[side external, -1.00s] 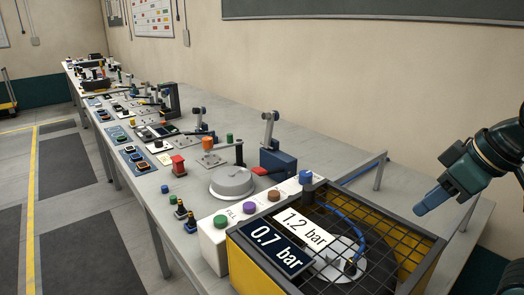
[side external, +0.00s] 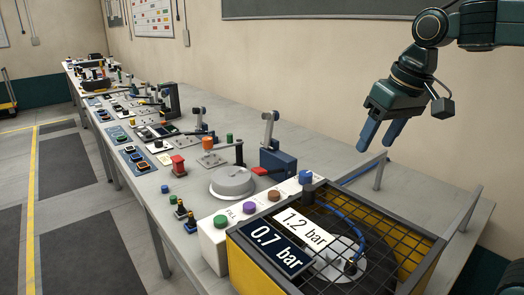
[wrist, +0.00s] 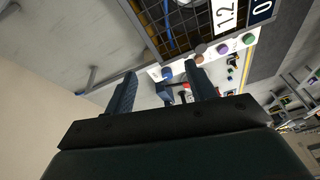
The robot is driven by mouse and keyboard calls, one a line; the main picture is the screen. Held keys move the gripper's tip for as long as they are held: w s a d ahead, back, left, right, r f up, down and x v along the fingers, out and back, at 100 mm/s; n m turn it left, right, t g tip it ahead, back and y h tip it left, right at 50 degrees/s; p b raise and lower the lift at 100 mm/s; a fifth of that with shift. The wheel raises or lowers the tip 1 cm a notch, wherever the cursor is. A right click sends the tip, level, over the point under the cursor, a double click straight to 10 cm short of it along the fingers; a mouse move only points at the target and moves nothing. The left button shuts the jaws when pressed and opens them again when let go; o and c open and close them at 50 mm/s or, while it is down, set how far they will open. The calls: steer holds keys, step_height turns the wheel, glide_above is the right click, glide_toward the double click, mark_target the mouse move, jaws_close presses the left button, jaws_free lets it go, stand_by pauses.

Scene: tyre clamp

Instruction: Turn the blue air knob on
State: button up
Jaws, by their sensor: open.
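The blue air knob (side external: 306,177) stands at the far end of the white control box (side external: 214,246), beside the caged tyre station. Its turned position is too small to tell. In the wrist view the blue knob (wrist: 167,73) shows between my fingertips, some distance beyond them. My gripper (side external: 376,147) is open and empty, in the air above and right of the knob, over the back of the cage. Its two blue fingers point down, apart from everything; they also show in the wrist view (wrist: 163,76).
Green (side external: 220,221), purple (side external: 249,208) and brown (side external: 274,195) buttons line the white box beside the knob. A black mesh (side external: 385,235) covers the yellow cage, with signs reading 0.7 bar and 1.2 bar. A grey rail (side external: 378,170) stands behind it. A blue lever clamp (side external: 277,163) is left.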

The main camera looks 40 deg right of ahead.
steer(key=w+d+m+g, duration=0.2)
steer(key=w, duration=1)
steer(key=m+g, duration=0.1)
steer(key=m, duration=0.1)
glide_above(306, 172)
step_height(306, 172, down, 5)
steer(key=shift+a+r, duration=0.1)
steer(key=shift+a, duration=0.05)
step_height(306, 172, down, 14)
steer(key=shift+r, duration=0.15)
steer(key=c, duration=1)
